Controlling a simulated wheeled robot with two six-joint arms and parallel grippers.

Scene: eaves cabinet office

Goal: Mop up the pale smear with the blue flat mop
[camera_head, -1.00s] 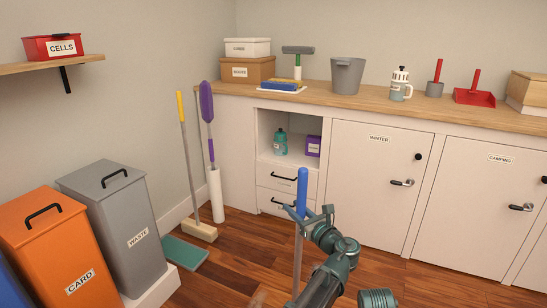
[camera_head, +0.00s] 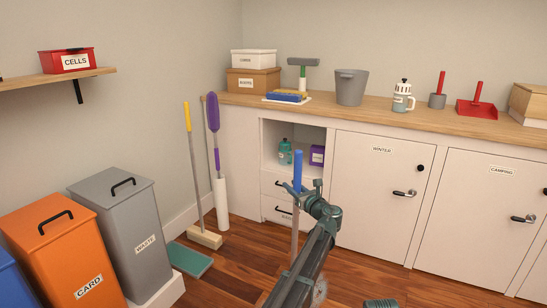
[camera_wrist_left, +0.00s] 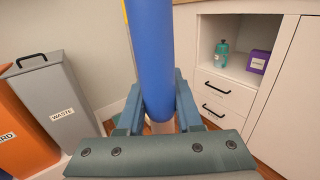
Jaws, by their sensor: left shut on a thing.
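My left gripper (camera_head: 301,190) is shut on the blue grip of the mop handle (camera_head: 297,167), which stands nearly upright in front of the cabinet. In the left wrist view the blue handle (camera_wrist_left: 152,60) runs between the two fingers (camera_wrist_left: 158,105). The grey lower shaft (camera_head: 294,245) goes down behind my left arm, and the mop head is hidden. A small pale patch (camera_head: 320,292) shows on the floor beside my arm at the bottom; I cannot tell whether it is the smear.
Grey (camera_head: 122,225) and orange (camera_head: 66,248) bins stand at left. A broom (camera_head: 205,238), a purple duster (camera_head: 213,113) and a teal flat pad (camera_head: 189,260) are near the corner. White cabinets (camera_head: 375,190) line the back. Some wooden floor (camera_head: 235,282) is clear.

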